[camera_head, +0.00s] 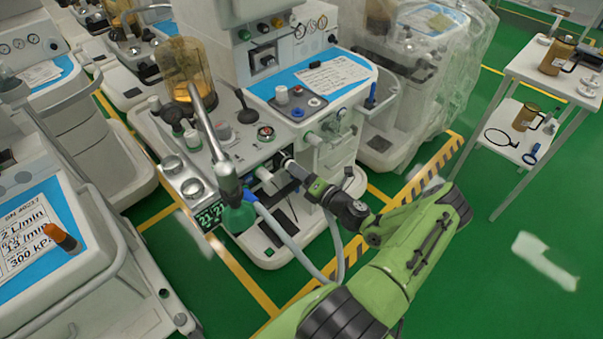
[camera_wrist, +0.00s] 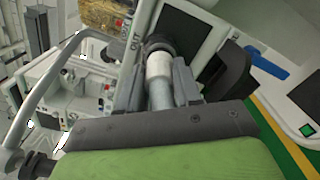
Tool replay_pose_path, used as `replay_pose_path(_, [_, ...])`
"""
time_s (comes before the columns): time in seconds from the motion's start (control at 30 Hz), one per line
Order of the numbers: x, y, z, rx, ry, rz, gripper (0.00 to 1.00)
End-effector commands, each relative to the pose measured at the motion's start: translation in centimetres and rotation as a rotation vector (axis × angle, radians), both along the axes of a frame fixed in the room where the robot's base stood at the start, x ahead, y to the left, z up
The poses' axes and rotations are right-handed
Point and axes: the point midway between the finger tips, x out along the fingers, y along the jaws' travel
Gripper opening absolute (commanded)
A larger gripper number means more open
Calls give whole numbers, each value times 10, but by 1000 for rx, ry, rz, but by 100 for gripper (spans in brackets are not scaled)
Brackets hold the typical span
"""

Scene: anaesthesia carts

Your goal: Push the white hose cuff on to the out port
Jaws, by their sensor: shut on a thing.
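In the wrist view, the white hose cuff (camera_wrist: 158,66) sits between the two fingers of my gripper (camera_wrist: 159,83), which is shut on it. The pale grey hose (camera_wrist: 161,96) runs back from the cuff toward my palm. The cuff's far end meets the dark round out port (camera_wrist: 160,43), beside the printed word OUT. The cuff looks in line with the port. I cannot tell whether it is over the port or only against its mouth. In the head view, my gripper (camera_head: 290,167) is at the front of the middle cart, and the cuff is small there.
The middle cart (camera_head: 232,150) carries an amber canister (camera_head: 188,68) and a metal pipe (camera_head: 207,125) left of my gripper. A grey hose (camera_head: 292,243) loops below my gripper. Another cart (camera_head: 45,235) stands at left. A white side table (camera_head: 540,75) stands at right, with open green floor before it.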

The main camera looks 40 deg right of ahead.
Motion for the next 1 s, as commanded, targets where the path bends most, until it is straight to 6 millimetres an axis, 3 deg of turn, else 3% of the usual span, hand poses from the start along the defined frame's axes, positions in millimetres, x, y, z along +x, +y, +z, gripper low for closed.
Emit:
replay_pose_path(0.33, [9,0,0,-1,-1,0,5])
replay_pose_path(0.37, [9,0,0,-1,-1,-1,35])
replay_pose_path(0.57, [9,0,0,0,-1,-1,64])
replay_pose_path(0.87, [5,0,0,0,1,-2,64])
replay_pose_path(1.0, [-20,-2,1,4,3,-5,64])
